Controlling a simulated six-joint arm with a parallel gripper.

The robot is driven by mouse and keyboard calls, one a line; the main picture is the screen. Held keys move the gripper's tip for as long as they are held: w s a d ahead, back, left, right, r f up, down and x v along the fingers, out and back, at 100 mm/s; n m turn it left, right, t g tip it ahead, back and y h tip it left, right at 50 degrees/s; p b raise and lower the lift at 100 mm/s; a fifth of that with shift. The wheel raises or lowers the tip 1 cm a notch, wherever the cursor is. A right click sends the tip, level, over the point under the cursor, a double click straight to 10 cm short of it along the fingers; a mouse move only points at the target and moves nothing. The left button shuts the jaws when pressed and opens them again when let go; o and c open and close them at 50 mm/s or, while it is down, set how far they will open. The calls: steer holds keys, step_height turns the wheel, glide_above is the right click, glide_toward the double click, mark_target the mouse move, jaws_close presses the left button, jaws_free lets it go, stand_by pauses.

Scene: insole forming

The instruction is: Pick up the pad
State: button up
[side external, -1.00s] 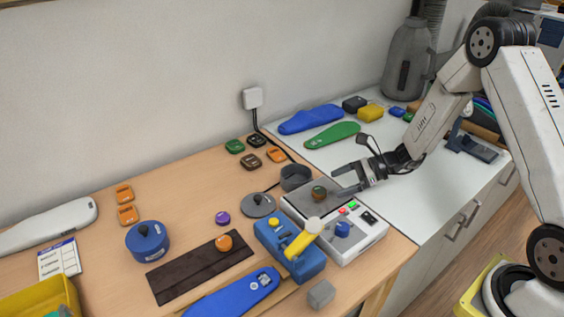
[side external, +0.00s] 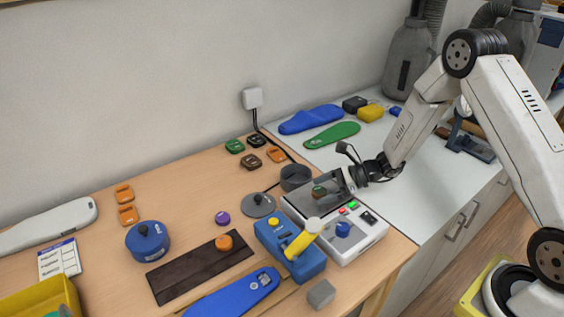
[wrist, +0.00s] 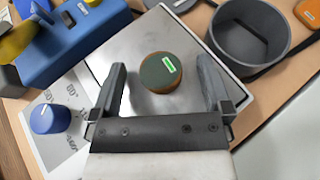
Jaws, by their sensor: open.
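The pad looks to be the small round puck with a dark green top, an orange-brown side and a light label. In the wrist view the pad (wrist: 160,72) lies on the flat grey metal plate of a white device, between the open fingers of my gripper (wrist: 163,85), with a gap on each side. In the side external view the pad (side external: 319,191) is on the hot-plate-like device (side external: 366,236), partly hidden by my gripper (side external: 335,184), which is low over the plate. I cannot tell how high the fingertips are above it.
A grey round cup (side external: 295,177) stands just behind the plate. A blue press with a yellow handle (side external: 303,238) stands at the device's left. A lidded disc (side external: 258,204), blue pot (side external: 148,241) and dark mat (side external: 170,279) lie further left. Blue and green insoles (side external: 331,135) lie behind.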

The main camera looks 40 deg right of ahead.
mark_target(324, 190)
jaws_close()
steer(key=shift+r, duration=0.25)
stand_by(0.4)
steer(key=shift+r, duration=1.4)
steer(key=s+r, duration=0.9)
steer(key=s, duration=0.5)
steer(key=shift+r, duration=0.4)
